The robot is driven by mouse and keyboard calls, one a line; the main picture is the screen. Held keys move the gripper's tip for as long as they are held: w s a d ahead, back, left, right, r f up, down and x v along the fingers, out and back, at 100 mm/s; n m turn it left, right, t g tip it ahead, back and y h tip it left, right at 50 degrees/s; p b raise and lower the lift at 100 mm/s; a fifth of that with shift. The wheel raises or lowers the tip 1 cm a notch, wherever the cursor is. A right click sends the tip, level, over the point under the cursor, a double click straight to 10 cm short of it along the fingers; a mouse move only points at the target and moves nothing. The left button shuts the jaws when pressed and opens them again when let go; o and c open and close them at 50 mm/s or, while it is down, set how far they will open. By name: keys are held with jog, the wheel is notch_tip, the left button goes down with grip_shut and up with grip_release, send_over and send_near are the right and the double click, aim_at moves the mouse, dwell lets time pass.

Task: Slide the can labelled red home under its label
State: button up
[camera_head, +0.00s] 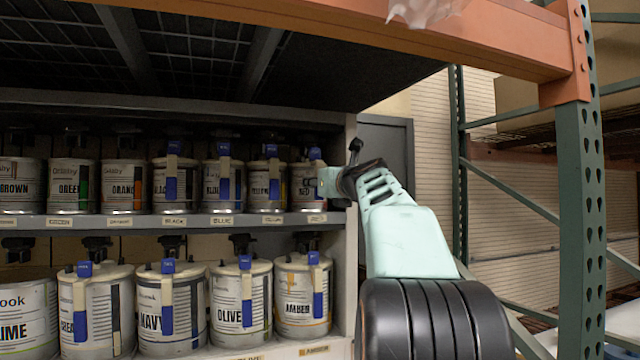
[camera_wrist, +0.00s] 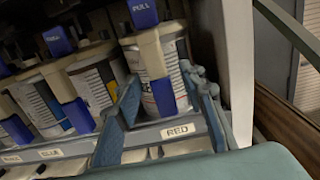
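The can labelled red (camera_head: 308,182) stands at the right end of the upper shelf, partly hidden by my gripper (camera_head: 326,183). In the wrist view this can (camera_wrist: 147,62) is white and upright, with a beige clip and blue pull tab on its front. The shelf-edge label RED (camera_wrist: 178,130) is below it, slightly right of the tab. My gripper (camera_wrist: 165,105) is open, its blue fingers spread either side of the can's front. I cannot tell whether either finger touches the can.
Other cans, such as the yellow-labelled one (camera_wrist: 97,82), stand close on the left. The shelf's white end post (camera_wrist: 238,60) is close on the right. A lower shelf holds larger cans, including AMBER (camera_head: 302,300). An orange beam (camera_head: 400,35) crosses above.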

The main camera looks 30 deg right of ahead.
jog(key=v, duration=1.2)
jog(key=shift+f, duration=0.1)
